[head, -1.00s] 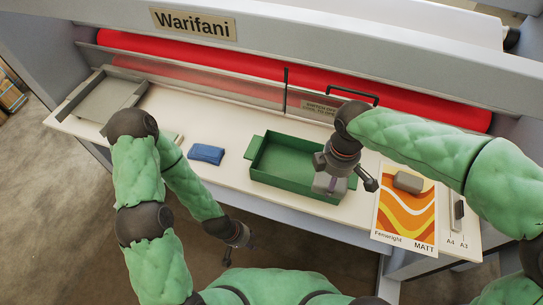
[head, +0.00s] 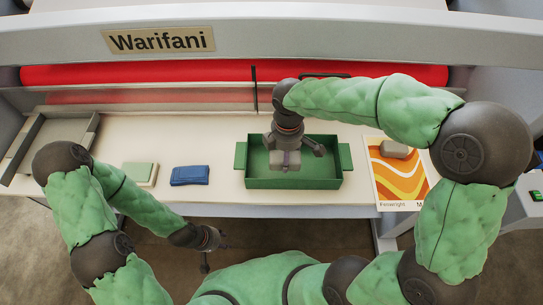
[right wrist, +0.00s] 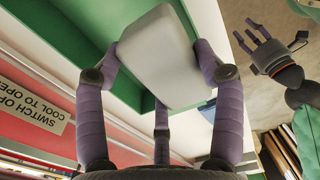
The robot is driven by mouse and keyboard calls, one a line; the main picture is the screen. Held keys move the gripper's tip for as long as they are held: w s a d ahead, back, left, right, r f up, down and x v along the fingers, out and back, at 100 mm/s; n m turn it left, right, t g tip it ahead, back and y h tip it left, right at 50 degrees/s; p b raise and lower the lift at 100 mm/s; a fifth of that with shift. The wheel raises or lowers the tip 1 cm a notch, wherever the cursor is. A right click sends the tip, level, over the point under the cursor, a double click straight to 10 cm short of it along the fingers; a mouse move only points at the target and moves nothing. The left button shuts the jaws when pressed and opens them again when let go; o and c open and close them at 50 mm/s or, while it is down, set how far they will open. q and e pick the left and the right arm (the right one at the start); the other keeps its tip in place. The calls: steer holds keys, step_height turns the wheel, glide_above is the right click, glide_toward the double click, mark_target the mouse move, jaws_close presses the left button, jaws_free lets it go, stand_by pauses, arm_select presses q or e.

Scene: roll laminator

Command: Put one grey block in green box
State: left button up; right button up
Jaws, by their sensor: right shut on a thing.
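The green box (head: 330,183) stands open on the white table in front of the machine, with a handle on each side. My right gripper (head: 287,158) is over the box, pointing down and shut on a grey block (head: 285,163). The right wrist view shows this block (right wrist: 158,58) between the fingers, with green box walls behind it. Another grey block (head: 396,149) lies on the orange-patterned sheet, right of the box. My left gripper (head: 207,247) is off the table's front edge and empty; its fingers (right wrist: 262,42) look spread in the right wrist view.
A blue folded cloth (head: 190,175) and a pale green and cream pad (head: 140,174) lie left of the box. A grey tray (head: 80,125) is at the far left. Behind are the machine's clear guard and red roller (head: 160,73).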

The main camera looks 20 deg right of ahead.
steer(key=w+f, duration=0.2)
steer(key=w+a+f, duration=0.1)
steer(key=w+f, duration=0.1)
steer(key=w+a+f, duration=0.1)
steer(key=f, duration=0.1)
steer(key=shift+w+a, duration=0.15)
steer(key=shift+w, duration=0.25)
steer(key=shift+w+a+f+b, duration=0.15)
steer(key=shift+f+b, duration=0.25)
steer(key=shift+f, duration=1.4)
steer(key=shift+f, duration=0.15)
steer(key=o, duration=1.7)
steer(key=shift+r+p, duration=0.35)
steer(key=shift+r, duration=3.55)
